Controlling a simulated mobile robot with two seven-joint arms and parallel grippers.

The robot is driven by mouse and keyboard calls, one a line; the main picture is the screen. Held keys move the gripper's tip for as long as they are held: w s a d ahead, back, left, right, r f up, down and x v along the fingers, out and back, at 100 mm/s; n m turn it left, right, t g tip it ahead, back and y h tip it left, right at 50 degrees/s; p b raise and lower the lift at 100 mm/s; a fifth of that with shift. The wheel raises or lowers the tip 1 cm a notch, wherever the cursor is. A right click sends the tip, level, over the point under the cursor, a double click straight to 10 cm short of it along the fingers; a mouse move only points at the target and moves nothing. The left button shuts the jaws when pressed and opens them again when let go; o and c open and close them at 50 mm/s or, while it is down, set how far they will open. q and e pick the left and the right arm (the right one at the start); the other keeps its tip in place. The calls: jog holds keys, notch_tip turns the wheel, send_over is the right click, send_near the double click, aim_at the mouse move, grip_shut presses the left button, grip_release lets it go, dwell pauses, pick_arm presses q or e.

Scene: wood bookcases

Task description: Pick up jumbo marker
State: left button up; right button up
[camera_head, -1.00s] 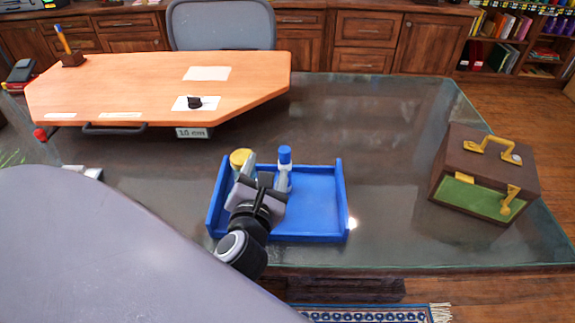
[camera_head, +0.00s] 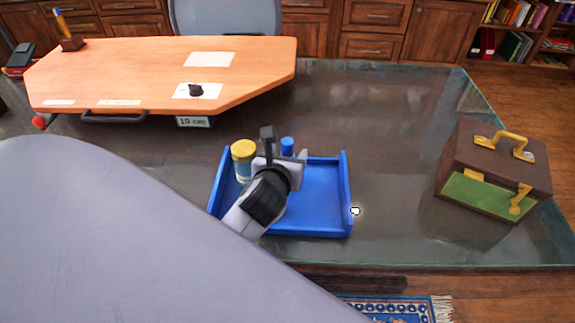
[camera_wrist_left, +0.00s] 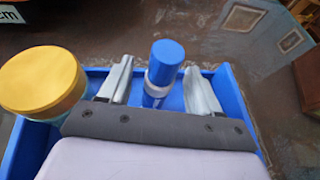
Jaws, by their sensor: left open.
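The jumbo marker (camera_head: 287,146) has a blue cap and stands upright in the back part of a blue tray (camera_head: 325,215). In the left wrist view the marker (camera_wrist_left: 163,72) stands between the two fingers, with a gap on each side. My left gripper (camera_head: 285,150) is over the tray, open, and hides the marker's lower part in the head view. It also shows in the left wrist view (camera_wrist_left: 158,88), with fingers apart and nothing clamped. My right gripper is not in view.
A yellow-lidded jar (camera_head: 243,160) stands close to the left of my left gripper in the tray. A brown case with yellow handles (camera_head: 490,170) is at the right on the glass table (camera_head: 390,130). A wooden board (camera_head: 140,75) lies at the back left.

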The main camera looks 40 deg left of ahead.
pick_arm(q)
jog(key=shift+w+a+f, duration=0.2)
jog(key=shift+w, duration=0.25)
jog(key=c, duration=1)
